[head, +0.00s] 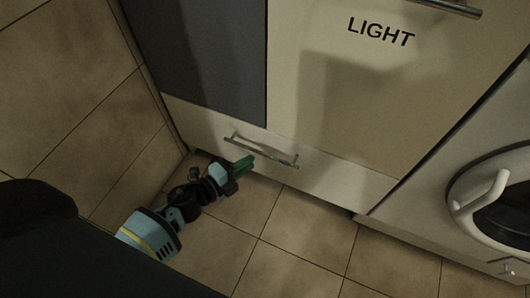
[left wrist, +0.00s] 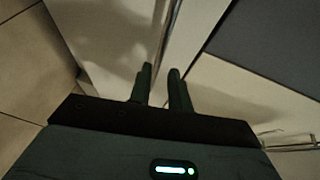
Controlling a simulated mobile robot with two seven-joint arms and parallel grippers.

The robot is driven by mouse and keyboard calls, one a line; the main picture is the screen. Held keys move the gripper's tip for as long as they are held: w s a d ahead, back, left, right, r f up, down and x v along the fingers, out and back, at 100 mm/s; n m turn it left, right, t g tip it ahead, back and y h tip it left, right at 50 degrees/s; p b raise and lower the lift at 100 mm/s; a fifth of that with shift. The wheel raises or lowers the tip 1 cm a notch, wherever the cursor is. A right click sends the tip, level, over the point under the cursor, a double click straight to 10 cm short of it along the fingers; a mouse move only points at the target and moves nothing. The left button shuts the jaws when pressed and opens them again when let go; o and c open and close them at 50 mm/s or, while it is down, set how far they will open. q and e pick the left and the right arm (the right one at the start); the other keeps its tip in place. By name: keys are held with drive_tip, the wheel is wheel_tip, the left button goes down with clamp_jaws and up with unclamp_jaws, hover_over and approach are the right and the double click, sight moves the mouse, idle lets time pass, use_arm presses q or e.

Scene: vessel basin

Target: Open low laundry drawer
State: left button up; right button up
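The low drawer (head: 330,174) is a pale, wide front at floor level, beneath a dark grey panel and a cream panel. It looks shut. Its metal bar handle (head: 262,149) runs along the front. My left gripper (head: 245,162) is low by the floor, with its green fingers at the handle's underside in the head view. In the left wrist view the two fingers of this gripper (left wrist: 162,88) are apart, with a gap between them. A thin pale strip runs up beyond that gap; I cannot tell whether it is the handle or whether anything touches. My right gripper is not in view.
A cream panel (head: 375,95) marked LIGHT, with a bar handle (head: 450,7) at its top, is above the drawer. A white washing machine (head: 420,190) with a round door is at the right. Tiled floor (head: 290,235) in front of the drawer is clear.

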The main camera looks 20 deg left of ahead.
sight(264, 153)
use_arm(q)
drive_tip(key=b+x, duration=0.2)
drive_tip(key=x, duration=0.5)
drive_tip(key=shift+s+f, duration=0.1)
clamp_jaws()
